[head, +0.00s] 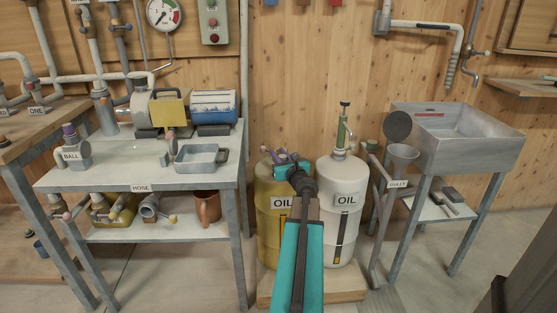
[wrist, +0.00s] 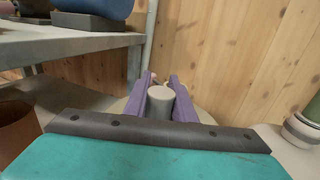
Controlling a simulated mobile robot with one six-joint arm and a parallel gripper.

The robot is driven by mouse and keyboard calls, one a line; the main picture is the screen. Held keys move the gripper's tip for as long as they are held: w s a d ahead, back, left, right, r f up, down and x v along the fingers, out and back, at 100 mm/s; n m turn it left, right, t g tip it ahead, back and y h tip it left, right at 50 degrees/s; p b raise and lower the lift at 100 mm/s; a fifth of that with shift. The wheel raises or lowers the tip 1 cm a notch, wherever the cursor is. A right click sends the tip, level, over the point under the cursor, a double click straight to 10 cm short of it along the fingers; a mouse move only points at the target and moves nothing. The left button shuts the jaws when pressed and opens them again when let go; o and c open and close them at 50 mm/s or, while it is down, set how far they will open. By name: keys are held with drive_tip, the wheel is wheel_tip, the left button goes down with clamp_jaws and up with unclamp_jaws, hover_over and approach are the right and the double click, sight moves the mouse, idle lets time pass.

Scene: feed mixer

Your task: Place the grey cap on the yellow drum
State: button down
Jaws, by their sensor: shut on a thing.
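The yellow drum (head: 268,215), labelled OIL, stands on a low wooden pallet beside a white drum (head: 343,215). My arm covers part of its front and top. My gripper (head: 278,157) is at the top of the yellow drum in the head view. In the wrist view its purple fingers (wrist: 161,95) are shut on the grey cap (wrist: 160,103), a short grey cylinder. A pale rounded surface shows behind the cap there. I cannot tell whether the cap touches the drum. The cap is not clearly visible in the head view.
The white drum carries a green hand pump (head: 342,130), close on the right. A metal workbench (head: 110,182) with a blue-and-white motor (head: 213,107) and a tray stands on the left. A wooden wall is behind.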

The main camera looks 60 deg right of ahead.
drive_tip(key=shift+f, duration=0.5)
drive_tip(key=shift+f, duration=0.1)
drive_tip(key=c, duration=1.5)
unclamp_jaws()
drive_tip(key=shift+r, duration=0.2)
drive_tip(key=p+v, duration=0.1)
drive_tip(key=v, duration=0.8)
drive_tip(key=shift+a, duration=0.15)
drive_tip(key=shift+s+r+p, duration=0.1)
drive_tip(key=shift+p, duration=0.5)
drive_tip(key=p+v, duration=0.2)
drive_tip(key=p, duration=0.3)
drive_tip(key=shift+s+a, duration=0.1)
drive_tip(key=shift+s, duration=0.1)
drive_tip(key=shift+s+a, duration=0.1)
